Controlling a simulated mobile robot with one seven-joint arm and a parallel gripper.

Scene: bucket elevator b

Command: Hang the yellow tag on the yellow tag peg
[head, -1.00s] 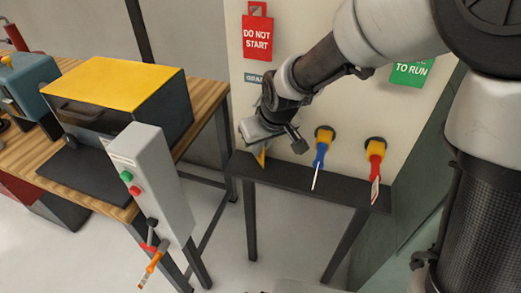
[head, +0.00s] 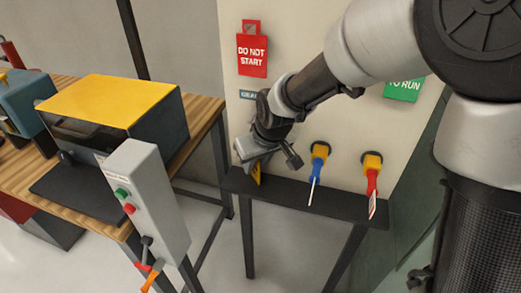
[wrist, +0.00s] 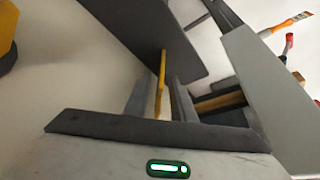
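The yellow tag (head: 256,173) shows as a narrow strip just under my gripper (head: 254,156), above the left end of the dark ledge. In the wrist view the tag (wrist: 161,82) is edge-on between the two fingers of my gripper (wrist: 160,88), which stand close on either side. I cannot tell whether they touch it. My gripper hides the upper part of the tag and the wall behind it in the head view. I cannot make out a free yellow tag peg.
The dark ledge (head: 290,192) runs below. A grey control box (head: 152,205) and a bench with a yellow-topped machine (head: 112,93) stand left.

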